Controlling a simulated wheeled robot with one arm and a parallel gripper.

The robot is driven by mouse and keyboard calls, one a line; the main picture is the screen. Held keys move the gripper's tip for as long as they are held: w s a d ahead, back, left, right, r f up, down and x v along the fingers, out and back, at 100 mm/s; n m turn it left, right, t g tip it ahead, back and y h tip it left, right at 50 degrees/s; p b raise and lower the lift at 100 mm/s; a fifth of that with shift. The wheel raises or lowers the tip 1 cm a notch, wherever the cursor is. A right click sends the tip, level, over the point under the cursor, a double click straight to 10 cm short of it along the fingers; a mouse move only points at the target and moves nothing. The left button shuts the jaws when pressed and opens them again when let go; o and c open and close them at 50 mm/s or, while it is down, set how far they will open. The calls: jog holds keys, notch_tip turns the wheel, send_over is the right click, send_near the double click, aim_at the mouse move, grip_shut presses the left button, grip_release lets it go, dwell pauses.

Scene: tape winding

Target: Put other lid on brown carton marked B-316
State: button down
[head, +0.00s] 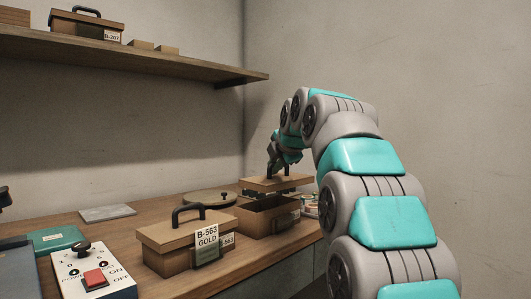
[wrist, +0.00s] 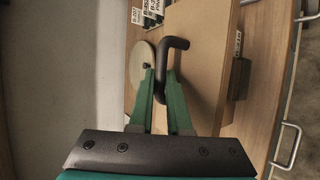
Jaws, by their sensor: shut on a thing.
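My gripper (head: 279,170) is shut on the black handle (wrist: 163,70) of a flat brown lid (head: 276,184). The lid is held roughly level just above an open brown carton (head: 258,222), with a gap between them in the head view. The lid also fills the middle of the wrist view (wrist: 205,50). The open carton's front label is too small to read, so I cannot confirm B-316. In the wrist view, the lid hides most of the carton below it.
A lidded carton marked B-563 GOLD (head: 165,237) stands in front left on the bench. A round lid (head: 209,197) lies behind it. A control box with a red button (head: 95,279) is at left. A shelf (head: 130,52) above holds a carton marked B-207 (head: 86,27).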

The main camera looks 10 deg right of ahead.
aim_at(272, 180)
jog(key=shift+w+a+r+p, duration=0.15)
jog(key=shift+w+a+r, duration=0.1)
jog(key=shift+w+a, duration=0.35)
jog(key=shift+w+a+r+p, duration=0.15)
jog(key=shift+w+a+r, duration=0.05)
jog(key=shift+w+a, duration=0.35)
notch_tip(272, 180, down, 8)
jog(key=b, duration=0.5)
jog(key=shift+r+b, duration=0.2)
jog(key=shift+b, duration=0.1)
jog(key=shift+d, duration=0.1)
jog(key=shift+b, duration=0.35)
dwell(0.7)
jog(key=c, duration=0.8)
grip_release()
jog(key=shift+s, duration=0.1)
jog(key=v, duration=0.8)
jog(key=shift+d, duration=0.15)
